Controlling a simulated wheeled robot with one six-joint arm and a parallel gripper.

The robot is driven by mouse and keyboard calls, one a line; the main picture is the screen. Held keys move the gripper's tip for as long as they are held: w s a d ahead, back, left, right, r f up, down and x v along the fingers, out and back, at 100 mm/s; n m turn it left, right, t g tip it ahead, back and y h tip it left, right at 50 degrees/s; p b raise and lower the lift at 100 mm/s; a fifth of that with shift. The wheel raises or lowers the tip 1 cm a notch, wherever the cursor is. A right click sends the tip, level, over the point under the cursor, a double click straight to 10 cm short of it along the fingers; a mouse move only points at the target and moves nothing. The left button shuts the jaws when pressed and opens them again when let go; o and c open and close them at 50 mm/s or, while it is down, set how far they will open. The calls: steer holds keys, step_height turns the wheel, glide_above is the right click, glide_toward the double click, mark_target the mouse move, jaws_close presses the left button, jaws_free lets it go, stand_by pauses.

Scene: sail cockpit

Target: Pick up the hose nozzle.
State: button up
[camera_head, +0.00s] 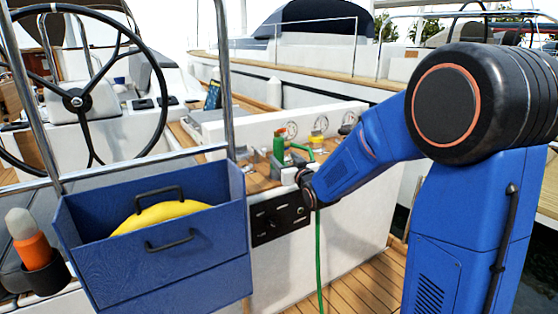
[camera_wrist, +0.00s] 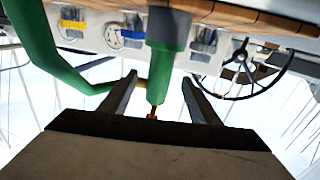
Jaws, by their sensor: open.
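The green hose nozzle (camera_head: 279,147) stands roughly upright on the teak-topped cockpit ledge, just beyond the end of my arm. A green hose (camera_head: 318,250) hangs down the white side below it. In the wrist view, which looks upside down, the green and grey nozzle (camera_wrist: 167,65) lies between the two fingers of my gripper (camera_wrist: 159,78). The fingers are open, with a visible gap on both sides. A thick green curved part (camera_wrist: 50,60) runs along the left of that view. In the head view the fingertips are too small to make out.
A blue box (camera_head: 165,262) holding a yellow object (camera_head: 160,214) is at the front left. An orange-and-white object (camera_head: 30,240) stands in a dark holder beside it. A steering wheel (camera_head: 75,102) and steel rails are behind. A black panel (camera_head: 280,217) is below the ledge.

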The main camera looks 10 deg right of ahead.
mark_target(281, 155)
steer(key=shift+w+a, duration=0.15)
steer(key=shift+w, duration=0.8)
steer(key=shift+w+a, duration=0.2)
steer(key=shift+w, duration=0.8)
steer(key=shift+w+a, duration=0.15)
steer(key=shift+w, duration=0.8)
jaws_close()
steer(key=shift+r, duration=6.5)
